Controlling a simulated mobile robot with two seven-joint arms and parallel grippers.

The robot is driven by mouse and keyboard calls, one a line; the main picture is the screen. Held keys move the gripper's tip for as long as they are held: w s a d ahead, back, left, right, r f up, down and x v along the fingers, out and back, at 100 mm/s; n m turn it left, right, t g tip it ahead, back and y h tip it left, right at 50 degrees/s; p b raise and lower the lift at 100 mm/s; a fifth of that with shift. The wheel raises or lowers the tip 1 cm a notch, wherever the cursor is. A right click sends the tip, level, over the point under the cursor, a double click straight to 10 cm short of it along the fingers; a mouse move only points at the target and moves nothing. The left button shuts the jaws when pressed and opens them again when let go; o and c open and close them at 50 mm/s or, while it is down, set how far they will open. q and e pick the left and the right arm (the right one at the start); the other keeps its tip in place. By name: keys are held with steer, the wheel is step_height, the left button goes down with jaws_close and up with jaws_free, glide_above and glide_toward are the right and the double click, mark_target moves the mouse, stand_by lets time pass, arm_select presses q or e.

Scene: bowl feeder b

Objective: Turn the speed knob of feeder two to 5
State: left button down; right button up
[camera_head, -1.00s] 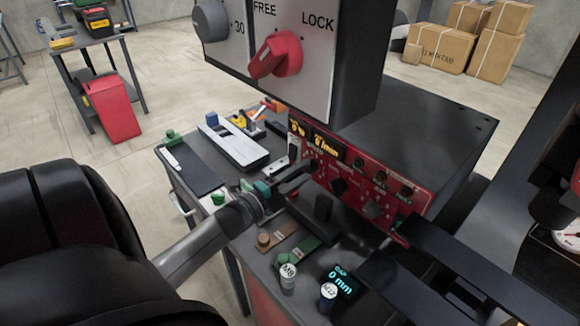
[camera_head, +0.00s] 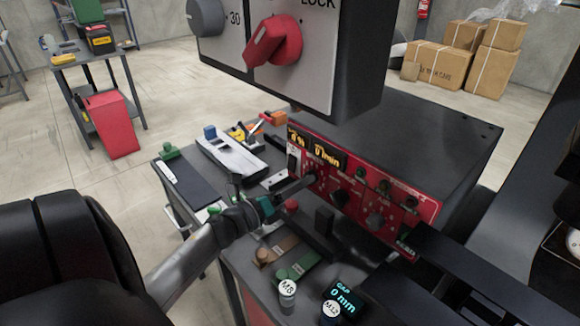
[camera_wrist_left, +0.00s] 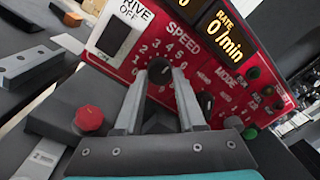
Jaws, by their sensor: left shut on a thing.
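The red control panel (camera_head: 365,192) shows in the head view on the front of a dark box. In the left wrist view the red panel (camera_wrist_left: 215,65) carries the label SPEED, with numbers around a black speed knob (camera_wrist_left: 160,70). My left gripper (camera_wrist_left: 161,82) has its two fingers on either side of this knob and is shut on it. The knob's pointer setting is hard to read. In the head view my left gripper (camera_head: 309,180) reaches the panel's left part and hides the knob. The rate display (camera_wrist_left: 224,35) reads 0/min. My right gripper is not in view.
A grey box with a red FREE/LOCK knob (camera_head: 272,40) hangs above the bench, close over the panel. A red button (camera_wrist_left: 89,118) is left of my fingers. Two labelled cylinders (camera_head: 288,291) and a "GAP 0 mm" display (camera_head: 343,296) stand on the bench front.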

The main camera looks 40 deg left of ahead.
arm_select(q)
steer(key=shift+w+a+r+m+b, duration=0.1)
steer(key=shift+r+m+b, duration=0.15)
steer(key=shift+m, duration=0.35)
steer(key=shift+w+a+r+m+b, duration=0.1)
steer(key=shift+r+m+b, duration=0.15)
steer(key=shift+m, duration=0.35)
steer(key=c, duration=0.8)
jaws_free()
steer(key=shift+c, duration=0.2)
steer(key=o, duration=0.3)
steer(key=shift+d+f, duration=0.15)
steer(key=shift+o, duration=0.3)
steer(key=shift+f, duration=0.1)
steer(key=shift+s, duration=0.1)
